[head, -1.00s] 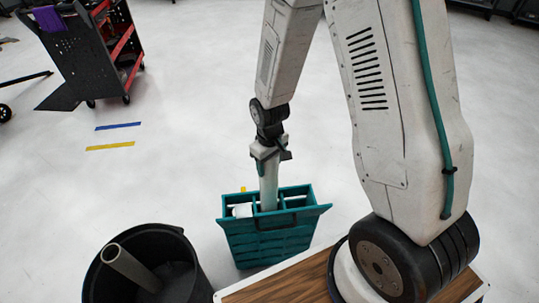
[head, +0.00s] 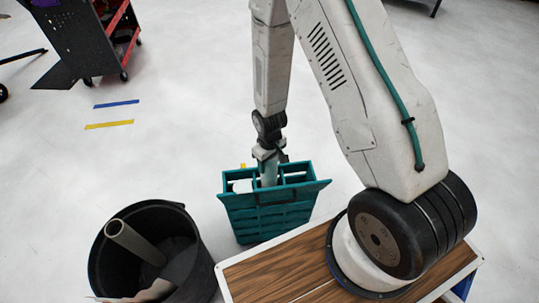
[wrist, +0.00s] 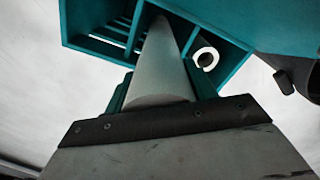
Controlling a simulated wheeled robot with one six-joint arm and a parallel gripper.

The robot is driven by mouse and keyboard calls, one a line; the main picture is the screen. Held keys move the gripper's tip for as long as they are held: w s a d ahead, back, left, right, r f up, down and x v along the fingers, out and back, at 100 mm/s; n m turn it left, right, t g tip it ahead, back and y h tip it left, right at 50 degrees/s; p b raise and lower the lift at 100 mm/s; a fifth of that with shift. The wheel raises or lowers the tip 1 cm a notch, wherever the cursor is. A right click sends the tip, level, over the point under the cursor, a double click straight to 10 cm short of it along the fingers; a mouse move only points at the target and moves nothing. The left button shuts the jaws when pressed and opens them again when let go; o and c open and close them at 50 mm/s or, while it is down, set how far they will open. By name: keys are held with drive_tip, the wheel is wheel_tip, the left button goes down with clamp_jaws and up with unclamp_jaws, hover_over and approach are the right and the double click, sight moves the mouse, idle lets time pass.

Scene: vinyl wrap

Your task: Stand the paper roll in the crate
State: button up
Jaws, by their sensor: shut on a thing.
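The paper roll (head: 268,178) is a pale tube held upright by my gripper (head: 268,158). In the head view its lower part goes down inside the teal crate (head: 270,216), into a middle compartment; its bottom end is hidden by the crate wall. In the wrist view my gripper (wrist: 160,95) is shut around the roll (wrist: 160,60), which reaches into the crate (wrist: 100,45) between dividers. Whether the roll touches the crate floor cannot be seen. Another white roll (wrist: 204,58) stands in the compartment to its right in the wrist view.
A black bin (head: 110,275) with a grey tube (head: 135,242) leaning in it stands left of the crate. A wood-topped platform (head: 270,277) is in front. A tool cart (head: 95,40) stands at the back left. Yellow and blue tape strips (head: 110,124) mark the open floor.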

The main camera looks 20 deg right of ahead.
drive_tip(key=shift+f, duration=5)
drive_tip(key=o, duration=1.5)
drive_tip(key=shift+o, duration=0.2)
drive_tip(key=shift+r, duration=3.9)
